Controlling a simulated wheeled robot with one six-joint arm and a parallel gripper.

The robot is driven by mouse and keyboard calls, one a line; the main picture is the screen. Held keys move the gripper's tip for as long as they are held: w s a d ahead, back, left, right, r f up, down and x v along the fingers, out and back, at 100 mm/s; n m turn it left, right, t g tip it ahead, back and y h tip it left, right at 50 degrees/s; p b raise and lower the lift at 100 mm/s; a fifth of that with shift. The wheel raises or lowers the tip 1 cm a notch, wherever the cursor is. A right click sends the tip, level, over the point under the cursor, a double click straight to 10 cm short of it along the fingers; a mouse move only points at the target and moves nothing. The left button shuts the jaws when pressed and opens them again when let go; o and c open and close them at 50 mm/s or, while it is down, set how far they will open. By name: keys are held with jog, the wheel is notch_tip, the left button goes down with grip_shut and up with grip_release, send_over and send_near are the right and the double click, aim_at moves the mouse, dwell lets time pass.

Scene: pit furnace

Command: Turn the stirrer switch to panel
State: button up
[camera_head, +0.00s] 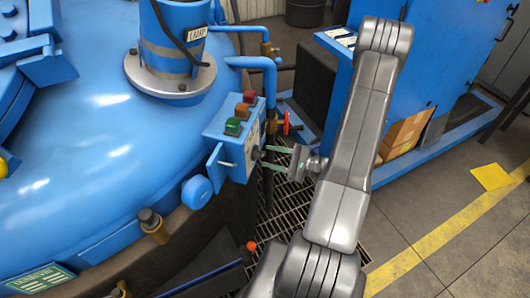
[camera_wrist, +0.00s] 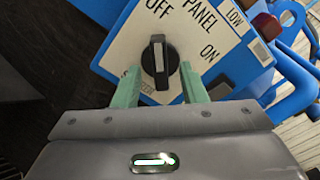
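The stirrer switch is a black rotary knob (camera_wrist: 158,62) with a white line, on a white label plate (camera_wrist: 118,50). In the wrist view its line points up the picture, toward the word OFF; PANEL is printed to the right of OFF. A further word lower left is partly hidden by a finger. My gripper (camera_wrist: 160,70) is open, its two green fingers on either side of the knob's lower part, with gaps showing. In the head view my gripper (camera_head: 268,160) reaches from the right to the side of the blue control box (camera_head: 222,152); the knob is small there.
The blue furnace lid (camera_head: 90,130) lies left. A red valve handle (camera_head: 286,122) and blue pipes are close behind the gripper. A blue cabinet (camera_head: 435,60) stands right.

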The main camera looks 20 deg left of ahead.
jog(key=shift+s+a, duration=0.1)
jog(key=shift+a, duration=1.25)
grip_shut()
jog(key=m, duration=0.4)
jog(key=shift+b, duration=0.35)
jog(key=m, duration=0.4)
jog(key=shift+m, duration=0.3)
